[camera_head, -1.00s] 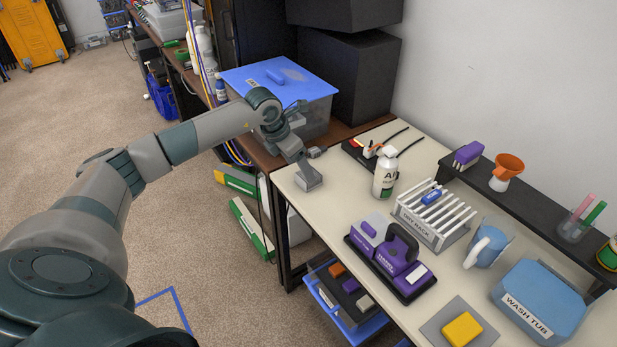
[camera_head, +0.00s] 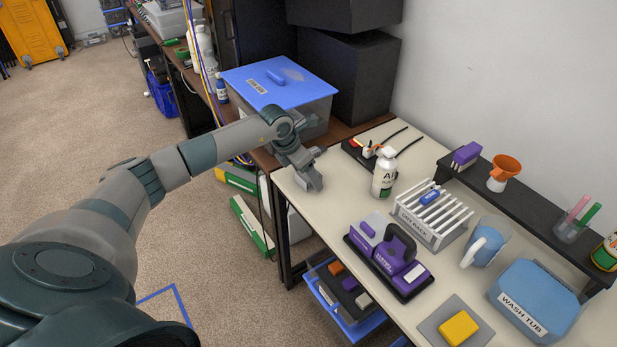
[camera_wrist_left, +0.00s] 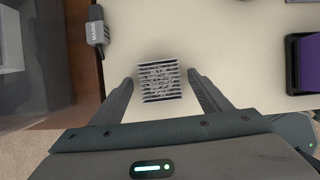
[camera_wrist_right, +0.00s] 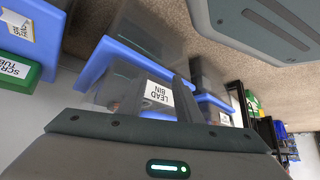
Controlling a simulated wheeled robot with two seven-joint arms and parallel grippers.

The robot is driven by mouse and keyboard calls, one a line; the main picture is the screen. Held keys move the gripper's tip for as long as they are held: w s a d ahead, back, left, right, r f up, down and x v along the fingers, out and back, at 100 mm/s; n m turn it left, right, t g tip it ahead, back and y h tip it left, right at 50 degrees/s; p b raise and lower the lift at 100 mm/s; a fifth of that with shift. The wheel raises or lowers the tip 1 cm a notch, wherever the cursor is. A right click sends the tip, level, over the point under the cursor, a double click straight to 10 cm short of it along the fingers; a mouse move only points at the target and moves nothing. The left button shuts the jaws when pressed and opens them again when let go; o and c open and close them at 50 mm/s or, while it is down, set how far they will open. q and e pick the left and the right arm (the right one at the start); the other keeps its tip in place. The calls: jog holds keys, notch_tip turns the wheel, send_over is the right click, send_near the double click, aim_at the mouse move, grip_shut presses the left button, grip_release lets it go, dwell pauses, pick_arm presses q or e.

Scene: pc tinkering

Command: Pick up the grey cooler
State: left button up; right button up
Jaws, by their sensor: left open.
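The grey cooler (camera_wrist_left: 158,80), a finned heat sink seen from above, lies on the pale table in the left wrist view. My left gripper (camera_wrist_left: 160,79) is open, with one fingertip on each side of the cooler and a small gap showing at both sides. In the head view my left gripper (camera_head: 311,172) is low over the table's far left corner, where it and the cooler are hard to tell apart. My right gripper (camera_wrist_right: 146,84) appears open and empty, facing bins; it is not in the head view.
A blue-lidded bin (camera_head: 280,80) stands behind. A LEAD BIN label (camera_wrist_right: 158,93) shows near my right gripper.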

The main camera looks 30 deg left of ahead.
dwell(0.3)
pick_arm(q)
jog(key=c, duration=1.2)
jog(key=shift+c, duration=0.2)
jog(key=shift+r, duration=0.15)
pick_arm(e)
jog(key=shift+f, duration=0.1)
